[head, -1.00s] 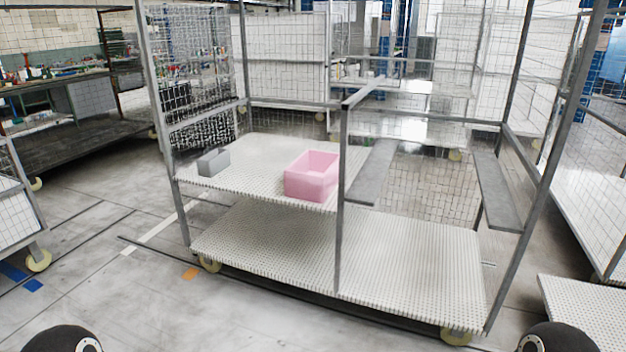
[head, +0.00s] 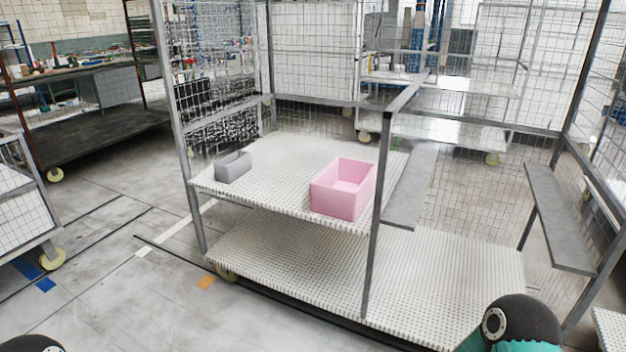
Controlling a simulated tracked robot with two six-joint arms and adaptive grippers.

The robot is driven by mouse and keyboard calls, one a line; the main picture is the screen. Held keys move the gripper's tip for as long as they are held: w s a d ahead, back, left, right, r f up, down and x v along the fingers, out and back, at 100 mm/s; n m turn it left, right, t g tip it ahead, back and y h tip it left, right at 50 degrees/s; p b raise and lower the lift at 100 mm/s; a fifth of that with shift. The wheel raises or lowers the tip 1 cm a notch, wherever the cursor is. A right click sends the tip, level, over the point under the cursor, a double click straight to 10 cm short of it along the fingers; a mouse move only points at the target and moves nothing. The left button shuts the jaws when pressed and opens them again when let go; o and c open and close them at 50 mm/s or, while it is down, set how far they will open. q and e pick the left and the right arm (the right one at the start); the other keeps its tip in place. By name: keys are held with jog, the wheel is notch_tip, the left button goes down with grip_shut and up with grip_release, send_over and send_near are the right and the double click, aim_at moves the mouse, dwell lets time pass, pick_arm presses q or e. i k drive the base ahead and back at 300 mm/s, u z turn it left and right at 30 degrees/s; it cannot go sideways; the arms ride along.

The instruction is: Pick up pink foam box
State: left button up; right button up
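The pink foam box (head: 337,199) is open-topped and stands upright on the upper shelf (head: 270,200) of a wire cart, close to the front edge and just left of a grey upright post. Nothing touches it from my side. Neither gripper shows in the head view. Only rounded dark arm parts of mine show, at the bottom right and at the bottom left corner, well short of the box.
A small grey box (head: 233,167) sits on the same shelf, to the left. The cart's front post (head: 373,230) stands right beside the pink box. Grey side ledges (head: 411,188) lie right of it. The lower shelf (head: 300,270) is empty. Open floor lies front left.

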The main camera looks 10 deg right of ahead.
aim_at(342, 190)
jog(key=u, duration=0.2)
jog(key=i, duration=1.65)
jog(key=z, duration=0.25)
